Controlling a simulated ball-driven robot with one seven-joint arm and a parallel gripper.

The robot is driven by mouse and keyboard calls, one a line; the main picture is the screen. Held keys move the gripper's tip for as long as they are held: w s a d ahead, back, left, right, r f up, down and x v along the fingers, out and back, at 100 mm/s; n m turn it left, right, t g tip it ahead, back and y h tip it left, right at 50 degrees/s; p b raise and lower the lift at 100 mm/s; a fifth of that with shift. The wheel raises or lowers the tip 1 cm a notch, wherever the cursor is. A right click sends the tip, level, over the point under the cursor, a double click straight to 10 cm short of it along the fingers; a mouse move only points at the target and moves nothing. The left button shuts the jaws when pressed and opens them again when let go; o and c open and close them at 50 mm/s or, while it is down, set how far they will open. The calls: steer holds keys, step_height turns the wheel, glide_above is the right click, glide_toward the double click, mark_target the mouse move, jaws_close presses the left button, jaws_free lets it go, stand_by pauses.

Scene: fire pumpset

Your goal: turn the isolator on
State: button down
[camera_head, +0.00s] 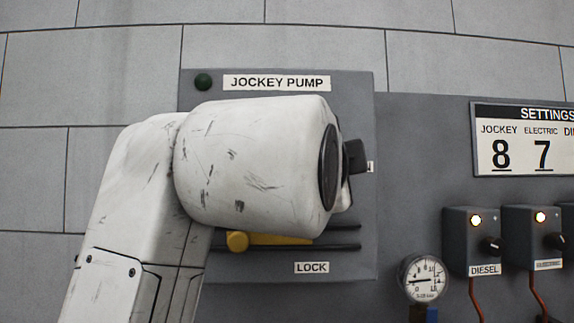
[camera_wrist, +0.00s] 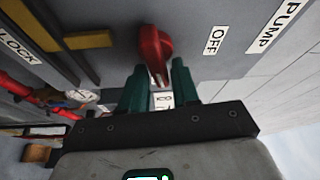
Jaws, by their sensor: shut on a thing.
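The isolator's red handle (camera_wrist: 153,46) sits on the grey jockey pump panel in the wrist view. My gripper (camera_wrist: 158,82) has its two green fingers on either side of the handle's near end and is shut on it. A white OFF label (camera_wrist: 216,40) lies to the right of the handle. Another white label (camera_wrist: 163,100) shows between the fingers, partly covered and not clearly readable. In the head view my white arm hides the handle and the fingers. The JOCKEY PUMP sign (camera_head: 277,83) shows above my arm.
A yellow lock bar (camera_head: 270,239) on dark rails lies below my arm, above the LOCK label (camera_head: 312,268). A gauge (camera_head: 424,278), lit switch boxes (camera_head: 475,241) and a settings board (camera_head: 523,140) stand to the right.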

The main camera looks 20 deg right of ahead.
steer(key=shift+w+a+f+m+g, duration=0.2)
steer(key=shift+m+g, duration=0.1)
steer(key=shift+m, duration=0.4)
steer(key=shift+y, duration=0.3)
steer(key=c, duration=1.1)
jaws_free()
steer(key=shift+s, duration=0.15)
steer(key=b+v, duration=0.1)
steer(key=v, duration=0.9)
steer(key=shift+a, duration=0.3)
steer(key=shift+s, duration=0.15)
